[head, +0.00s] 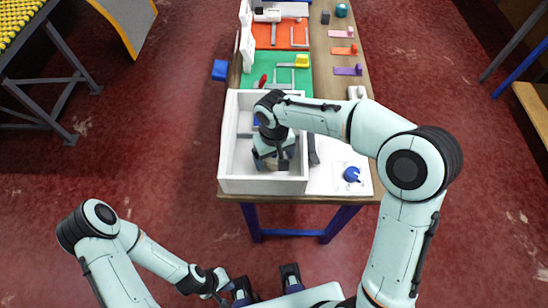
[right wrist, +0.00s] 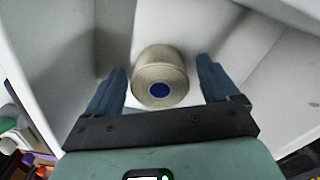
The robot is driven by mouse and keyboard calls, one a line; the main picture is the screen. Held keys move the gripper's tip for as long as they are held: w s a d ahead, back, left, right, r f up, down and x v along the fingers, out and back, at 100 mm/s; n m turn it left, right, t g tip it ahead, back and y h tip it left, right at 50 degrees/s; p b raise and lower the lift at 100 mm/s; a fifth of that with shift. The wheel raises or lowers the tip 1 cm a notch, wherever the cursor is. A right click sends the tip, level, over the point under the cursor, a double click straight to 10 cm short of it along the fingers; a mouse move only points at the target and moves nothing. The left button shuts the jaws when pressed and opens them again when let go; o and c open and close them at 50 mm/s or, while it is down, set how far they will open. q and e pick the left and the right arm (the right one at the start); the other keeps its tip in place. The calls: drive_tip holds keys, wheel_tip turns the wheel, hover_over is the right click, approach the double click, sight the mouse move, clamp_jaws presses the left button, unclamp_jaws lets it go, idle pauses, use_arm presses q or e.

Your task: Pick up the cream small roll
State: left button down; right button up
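The cream small roll (right wrist: 160,77) lies in the white box (head: 232,185), its round end with a blue centre facing the right wrist camera. My right gripper (right wrist: 162,70) reaches down into the box, open, with one finger on each side of the roll and a visible gap on both sides. In the head view my right gripper (head: 273,160) hides most of the roll. My left gripper (head: 222,290) is low at the left, away from the table and box; its fingers are too small to judge.
The box walls stand close around my right gripper. A white sheet with a blue object (head: 351,174) lies right of the box. Green (head: 262,75) and orange mats with tools lie behind it. Pink, orange and purple items line the table's right side.

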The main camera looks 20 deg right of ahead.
drive_tip(key=c, duration=1.1)
drive_tip(key=shift+r, duration=0.1)
